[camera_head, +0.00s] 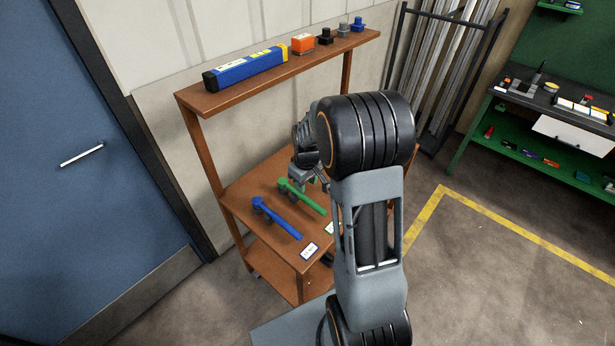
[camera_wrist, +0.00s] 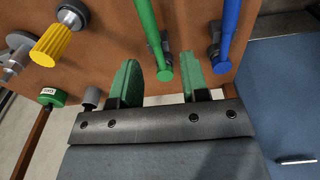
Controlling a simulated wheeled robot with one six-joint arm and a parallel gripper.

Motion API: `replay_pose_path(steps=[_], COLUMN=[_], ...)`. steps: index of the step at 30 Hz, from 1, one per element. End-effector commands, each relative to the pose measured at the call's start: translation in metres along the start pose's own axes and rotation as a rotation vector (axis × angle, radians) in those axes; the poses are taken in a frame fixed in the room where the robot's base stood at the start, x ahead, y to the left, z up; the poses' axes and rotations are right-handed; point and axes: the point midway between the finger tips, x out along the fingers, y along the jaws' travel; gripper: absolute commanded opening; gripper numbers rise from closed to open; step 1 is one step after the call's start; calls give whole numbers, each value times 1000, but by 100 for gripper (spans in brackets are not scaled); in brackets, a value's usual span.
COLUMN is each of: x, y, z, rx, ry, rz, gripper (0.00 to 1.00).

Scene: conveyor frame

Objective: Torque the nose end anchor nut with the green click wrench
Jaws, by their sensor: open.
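The green click wrench (camera_head: 305,199) lies on the middle shelf of a brown wooden rack, beside a blue wrench (camera_head: 280,220). In the wrist view the green wrench (camera_wrist: 150,25) runs down from the top edge, its lower end in line with the gap between my fingers. My gripper (camera_wrist: 158,74) is open, with green pads on both fingers; nothing is gripped. In the head view my gripper (camera_head: 318,181) is over the shelf close to the green wrench, partly hidden by my arm. The blue wrench (camera_wrist: 230,30) is right of my fingers. No anchor nut is seen.
The rack's top shelf (camera_head: 225,98) holds a blue box (camera_head: 246,68) and several small blocks. In the wrist view, a yellow knob (camera_wrist: 54,47) and a green cylinder (camera_wrist: 53,97) are at left. A dark workbench (camera_head: 560,110) stands far right; open floor lies between.

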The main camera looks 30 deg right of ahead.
Motion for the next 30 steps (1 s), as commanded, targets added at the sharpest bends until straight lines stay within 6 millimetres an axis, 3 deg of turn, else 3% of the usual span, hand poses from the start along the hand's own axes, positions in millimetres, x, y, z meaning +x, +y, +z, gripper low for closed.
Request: replay_pose_path(steps=[8, 20, 30], x=[30, 59, 107], y=[19, 18, 17], z=[-6, -6, -4], rx=[-49, -55, -54], ry=[-30, -32, -32], rz=[-21, -22, -23], gripper=[42, 42, 42])
